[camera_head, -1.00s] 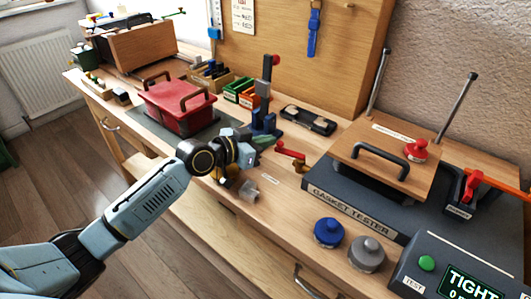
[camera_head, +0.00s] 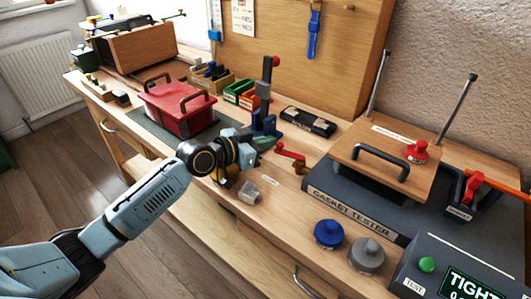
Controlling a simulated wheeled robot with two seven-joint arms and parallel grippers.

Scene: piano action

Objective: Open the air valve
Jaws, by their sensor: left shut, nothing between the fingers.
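A red lever (camera_head: 291,154) with a brass-coloured body (camera_head: 301,168) at its right end sits at the bench's middle. It looks like the air valve, but I see no label on it. My left gripper (camera_head: 267,143) is shut and empty, just left of the lever. Its pale fingertips point toward the lever's free end. I cannot tell whether they touch it. A second red lever (camera_head: 472,187) stands on the gasket tester (camera_head: 350,205), beside an orange bar (camera_head: 500,182). My right gripper is out of view.
A small clear block (camera_head: 249,192) lies near the front edge, close below my gripper. A blue post (camera_head: 264,121) stands right behind it. A red lidded box (camera_head: 178,106) is to the left. Blue (camera_head: 328,233) and grey (camera_head: 367,254) knobs stand at the front right.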

